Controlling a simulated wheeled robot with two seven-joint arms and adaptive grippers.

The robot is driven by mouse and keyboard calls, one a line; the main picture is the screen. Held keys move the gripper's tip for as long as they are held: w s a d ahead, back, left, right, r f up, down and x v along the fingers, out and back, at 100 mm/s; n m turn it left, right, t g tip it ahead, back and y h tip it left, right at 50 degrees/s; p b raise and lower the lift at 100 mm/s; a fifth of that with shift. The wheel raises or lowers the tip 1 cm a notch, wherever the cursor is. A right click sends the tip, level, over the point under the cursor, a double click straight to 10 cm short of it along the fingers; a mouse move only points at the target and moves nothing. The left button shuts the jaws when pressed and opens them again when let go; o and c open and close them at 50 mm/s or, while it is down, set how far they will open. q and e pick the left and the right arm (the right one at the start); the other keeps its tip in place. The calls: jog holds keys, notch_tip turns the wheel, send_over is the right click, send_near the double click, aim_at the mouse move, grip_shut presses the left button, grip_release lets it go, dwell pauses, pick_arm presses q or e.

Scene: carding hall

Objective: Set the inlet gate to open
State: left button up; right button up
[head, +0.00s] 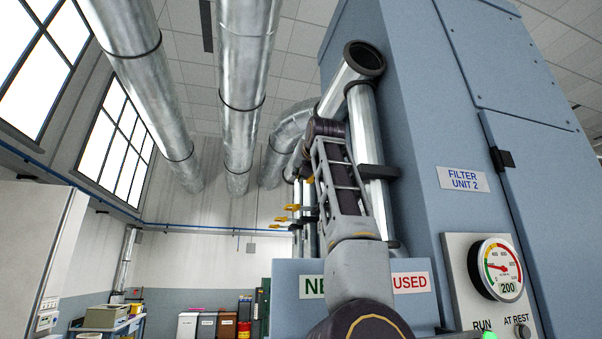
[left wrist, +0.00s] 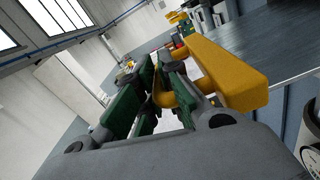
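Several yellow gate handles (head: 291,207) stick out from the pipes beside the blue filter unit in the head view. I cannot read which is the inlet gate. My left arm reaches up across the middle of the head view and hides most of its own gripper. In the left wrist view my left gripper (left wrist: 162,92) has its green-padded fingers close together, with a curved part of a yellow handle (left wrist: 228,76) between them. The handle's thick bar passes outside the right finger toward the camera. The fingers look shut on it. My right gripper is not in view.
The tall blue cabinet marked FILTER UNIT 2 (head: 400,120) stands close on the right, with a round gauge (head: 498,269). A blue box with NEW and USED labels (head: 410,284) is in front. Metal ducts (head: 245,80) hang overhead. Bins (head: 207,325) stand far back.

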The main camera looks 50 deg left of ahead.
pick_arm(q)
jog(key=shift+f, duration=0.4)
jog(key=shift+s+d, duration=0.45)
jog(key=shift+d, duration=0.05)
jog(key=v, duration=1)
jog(key=shift+d+r, duration=0.35)
jog(key=shift+d, duration=0.05)
jog(key=shift+a, duration=0.1)
